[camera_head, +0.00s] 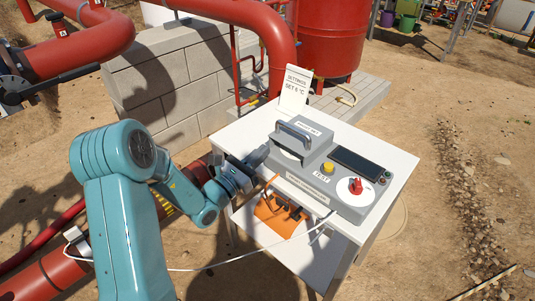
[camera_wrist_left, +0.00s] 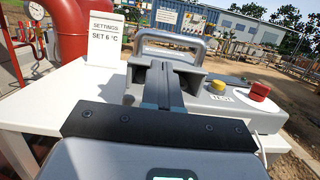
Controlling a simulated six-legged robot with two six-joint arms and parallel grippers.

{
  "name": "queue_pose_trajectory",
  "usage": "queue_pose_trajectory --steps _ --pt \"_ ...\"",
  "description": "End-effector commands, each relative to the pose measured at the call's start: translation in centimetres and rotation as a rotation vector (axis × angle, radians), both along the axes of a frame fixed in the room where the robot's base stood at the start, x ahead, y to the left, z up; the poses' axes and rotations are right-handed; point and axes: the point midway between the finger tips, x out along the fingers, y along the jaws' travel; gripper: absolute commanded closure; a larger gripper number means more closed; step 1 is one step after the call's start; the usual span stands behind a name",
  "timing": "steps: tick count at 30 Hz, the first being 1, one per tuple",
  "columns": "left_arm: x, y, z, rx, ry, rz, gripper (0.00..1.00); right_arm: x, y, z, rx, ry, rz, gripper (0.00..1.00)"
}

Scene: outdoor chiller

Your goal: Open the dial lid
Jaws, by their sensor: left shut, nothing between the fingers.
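A grey control box (camera_head: 335,158) stands on a white table. At its left end is a raised grey housing, the apparent dial lid (camera_head: 312,139), with a bar handle (camera_head: 296,132) on it. The handle also shows in the left wrist view (camera_wrist_left: 168,36), arching beyond the fingers. A pale surface shows under the handle; I cannot tell whether it is the dial. My left gripper (camera_head: 262,155) is shut and empty at the housing's left side. Its fingers (camera_wrist_left: 162,68) point toward the housing, below the handle; contact is unclear. My right gripper is out of view.
The box also carries a dark screen (camera_head: 356,163), a yellow button (camera_head: 328,168) and a red knob (camera_head: 355,186). A card (camera_head: 295,88) reading "SET 6 °C" stands behind it. An orange item (camera_head: 280,215) lies on the lower shelf. Red pipes and a block wall (camera_head: 175,85) stand behind.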

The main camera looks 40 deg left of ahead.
Motion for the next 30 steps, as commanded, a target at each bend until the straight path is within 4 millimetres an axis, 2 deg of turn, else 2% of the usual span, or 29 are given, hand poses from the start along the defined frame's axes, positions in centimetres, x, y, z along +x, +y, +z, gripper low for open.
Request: queue_pose_trajectory --steps 6,12,17,30 --pt "4.1 -0.5 0.9 0.000 0.001 -0.003 1.00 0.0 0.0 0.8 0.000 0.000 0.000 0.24" --pt "6.5 -0.8 1.3 0.000 0.002 -0.004 1.00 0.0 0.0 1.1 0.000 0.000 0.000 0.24" --pt "7.1 -1.0 1.4 -0.001 0.003 -0.004 1.00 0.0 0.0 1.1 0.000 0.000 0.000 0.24" --pt "7.0 -1.0 1.6 0.001 0.008 -0.005 1.00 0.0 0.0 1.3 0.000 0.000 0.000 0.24"
